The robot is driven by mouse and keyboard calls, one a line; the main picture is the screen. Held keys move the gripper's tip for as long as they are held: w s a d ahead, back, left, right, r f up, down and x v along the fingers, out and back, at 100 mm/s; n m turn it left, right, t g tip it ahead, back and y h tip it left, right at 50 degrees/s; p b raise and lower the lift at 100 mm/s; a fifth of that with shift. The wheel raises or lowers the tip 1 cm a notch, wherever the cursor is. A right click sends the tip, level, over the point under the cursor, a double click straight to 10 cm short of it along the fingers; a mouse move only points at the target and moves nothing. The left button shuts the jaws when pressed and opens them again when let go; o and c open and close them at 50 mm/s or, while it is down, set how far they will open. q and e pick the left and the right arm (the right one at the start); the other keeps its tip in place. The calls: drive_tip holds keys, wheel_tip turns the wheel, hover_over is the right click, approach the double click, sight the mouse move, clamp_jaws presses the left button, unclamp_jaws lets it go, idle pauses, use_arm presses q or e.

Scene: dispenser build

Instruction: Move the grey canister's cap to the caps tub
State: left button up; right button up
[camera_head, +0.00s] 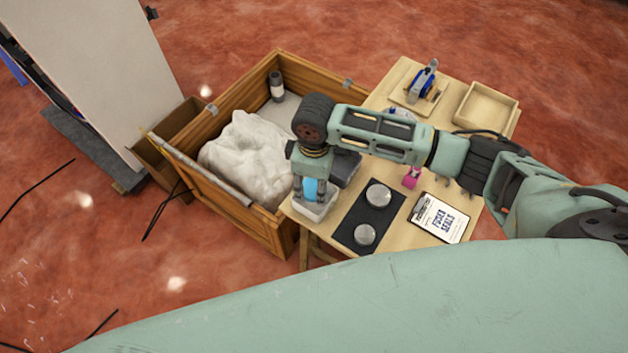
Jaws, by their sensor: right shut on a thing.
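My right gripper (311,193) reaches in from the right and points down over a small light grey tub (318,213) at the table's left corner. It is shut on a light blue thing (312,187), mostly hidden between the fingers; I cannot tell if it is the cap. Whether it touches the tub is also unclear. Two round silver-grey pieces (378,195) (365,235) are on a black mat (352,220) to the right of the tub. I cannot tell which thing is the grey canister. My left gripper is not in view.
A wooden crate (232,98) with a white sack (247,150) and a dark bottle (277,87) adjoins the table. A clipboard (439,218), pink item (411,179), blue device (424,78) and empty wooden tray (486,105) are on the table.

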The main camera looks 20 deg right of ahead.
sight(314, 186)
drive_tip(key=shift+f, duration=1.1)
drive_tip(key=o, duration=1.3)
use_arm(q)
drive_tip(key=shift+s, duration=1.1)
use_arm(e)
drive_tip(key=shift+o, duration=0.3)
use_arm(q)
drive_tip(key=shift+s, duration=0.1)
use_arm(e)
drive_tip(key=shift+r, duration=0.1)
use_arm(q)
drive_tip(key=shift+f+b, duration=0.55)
use_arm(e)
wheel_tip(314, 186, up, 13)
drive_tip(key=shift+w, duration=0.1)
